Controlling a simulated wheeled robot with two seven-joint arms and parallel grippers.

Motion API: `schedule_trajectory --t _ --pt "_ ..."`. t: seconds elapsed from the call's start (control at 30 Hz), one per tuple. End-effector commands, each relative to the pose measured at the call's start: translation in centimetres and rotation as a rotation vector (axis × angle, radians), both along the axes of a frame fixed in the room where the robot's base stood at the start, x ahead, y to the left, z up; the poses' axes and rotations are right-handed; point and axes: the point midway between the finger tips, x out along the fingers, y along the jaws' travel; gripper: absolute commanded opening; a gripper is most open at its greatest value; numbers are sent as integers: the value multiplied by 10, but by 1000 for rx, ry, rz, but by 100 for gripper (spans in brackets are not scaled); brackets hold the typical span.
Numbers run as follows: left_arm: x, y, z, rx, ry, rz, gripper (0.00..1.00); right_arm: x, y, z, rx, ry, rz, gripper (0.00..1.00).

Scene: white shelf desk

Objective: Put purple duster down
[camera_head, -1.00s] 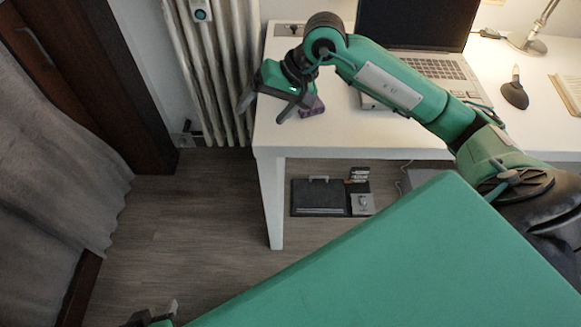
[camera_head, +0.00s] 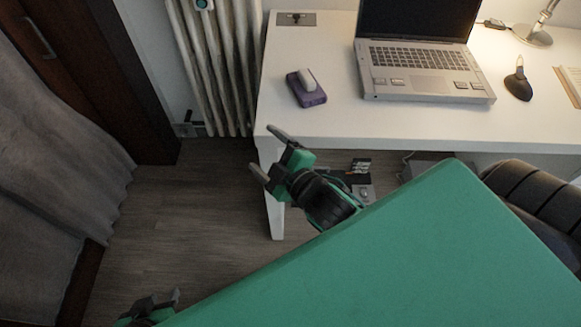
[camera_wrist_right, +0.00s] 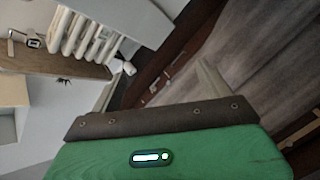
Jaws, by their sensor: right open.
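The purple duster (camera_head: 307,93) lies on the white desk (camera_head: 330,120) near its left end, with a whitish grip on top. My right gripper (camera_head: 267,152) is open and empty, in front of the desk's front edge and below the duster in the picture, apart from it. In the right wrist view its spread fingers (camera_wrist_right: 155,85) have nothing between them. My left gripper (camera_head: 160,300) shows only in part at the bottom left of the head view, far from the desk; its fingers look apart with nothing seen between them.
An open laptop (camera_head: 425,75) stands right of the duster. A dark mouse-like object (camera_head: 518,84) and a lamp base (camera_head: 532,36) are further right. A radiator (camera_head: 212,70) is left of the desk. A dark case with small items lies on the floor below, partly hidden.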

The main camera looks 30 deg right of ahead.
Motion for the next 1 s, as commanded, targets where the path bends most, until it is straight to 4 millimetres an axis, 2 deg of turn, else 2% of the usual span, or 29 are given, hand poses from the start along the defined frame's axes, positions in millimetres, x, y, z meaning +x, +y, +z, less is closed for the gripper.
schedule_trajectory --t 0.03,0.1,0.2,0.3,0.47,1.0 --pt "0 0 0 0 0 0 36 -19 -1 -31 137 161 -50 80" --pt "0 0 0 0 0 0 36 -46 1 -66 306 366 -118 80" --pt "0 0 0 0 0 0 36 -86 8 -103 494 604 -206 80" --pt "0 0 0 0 -1 1 36 -115 15 -124 614 764 -270 80" --pt "0 0 0 0 -1 1 36 -135 21 -135 684 867 -313 80" --pt "2 2 1 6 -3 -1 36 -134 21 -136 682 870 -315 80"
